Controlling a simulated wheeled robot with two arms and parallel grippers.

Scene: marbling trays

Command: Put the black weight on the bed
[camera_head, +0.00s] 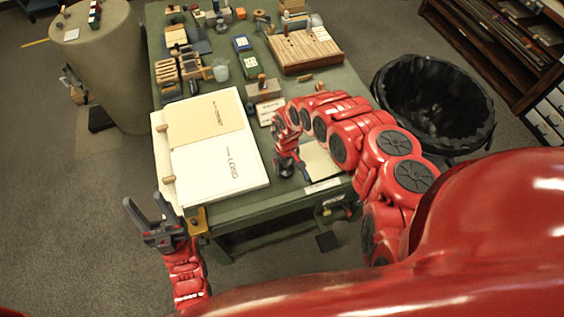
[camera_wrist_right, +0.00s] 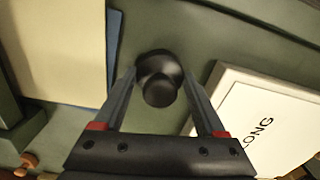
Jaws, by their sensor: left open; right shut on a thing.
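The black weight (camera_wrist_right: 158,78) is a dark knobbed piece between the fingers of my right gripper (camera_wrist_right: 162,88) in the right wrist view. The gripper is shut on it, over the green table. In the head view my right gripper (camera_head: 287,166) is just right of a white board (camera_head: 220,186) lettered LONG; the weight is hard to make out there. That board, perhaps the bed, also shows in the right wrist view (camera_wrist_right: 235,92). My left gripper (camera_head: 148,214) is open and empty, off the table's front left corner.
A tan sheet (camera_head: 205,122) lies on the white board. A cream sheet (camera_head: 321,164) lies right of my right gripper. Wooden racks and a slatted wooden tray (camera_head: 304,52) fill the table's back. A black bin (camera_head: 430,100) stands to the right.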

